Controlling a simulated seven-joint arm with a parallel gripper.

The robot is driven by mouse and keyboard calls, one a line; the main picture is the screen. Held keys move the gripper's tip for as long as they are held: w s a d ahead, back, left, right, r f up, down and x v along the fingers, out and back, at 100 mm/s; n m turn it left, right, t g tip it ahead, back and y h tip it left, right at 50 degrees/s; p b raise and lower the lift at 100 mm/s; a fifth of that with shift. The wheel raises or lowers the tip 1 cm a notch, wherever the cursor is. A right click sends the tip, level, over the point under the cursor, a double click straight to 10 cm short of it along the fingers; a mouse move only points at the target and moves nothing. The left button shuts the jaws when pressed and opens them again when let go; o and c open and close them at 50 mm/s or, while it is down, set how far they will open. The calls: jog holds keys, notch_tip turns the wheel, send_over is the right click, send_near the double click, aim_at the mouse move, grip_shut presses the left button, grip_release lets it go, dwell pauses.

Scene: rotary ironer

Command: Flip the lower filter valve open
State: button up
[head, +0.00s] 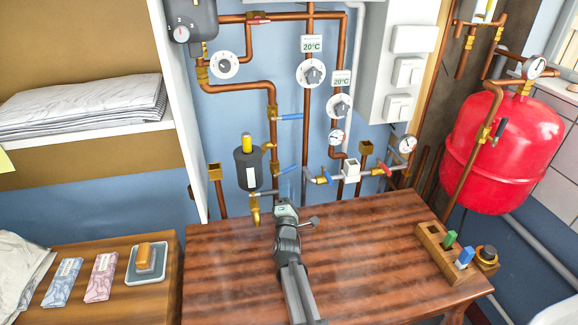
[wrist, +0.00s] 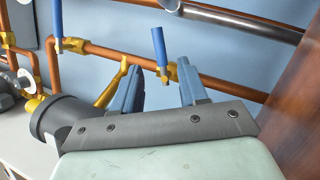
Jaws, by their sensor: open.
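The lower filter valve (head: 274,171) sits on the vertical copper pipe beside the dark filter canister (head: 248,170). Its blue lever (head: 286,169) sticks out to the right, across the pipe. In the wrist view this lever (wrist: 158,48) stands crosswise to the pipe, appearing between my two fingertips; I cannot tell whether either finger touches it. My gripper (head: 292,187) is open just in front of and below the lever; it also shows in the wrist view (wrist: 159,66). The canister (wrist: 72,118) is left of my fingers there.
The upper valve's blue lever (head: 290,116) also sticks out crosswise on the same pipe. A blue-handled valve (head: 323,179) and a red-handled one (head: 384,171) lie to the right. The wooden table (head: 230,270) below is mostly clear; a block holder (head: 436,250) stands at its right edge.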

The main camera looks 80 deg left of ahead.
aim_at(285, 171)
jog(key=x, duration=1)
jog(key=shift+a, duration=0.25)
grip_shut()
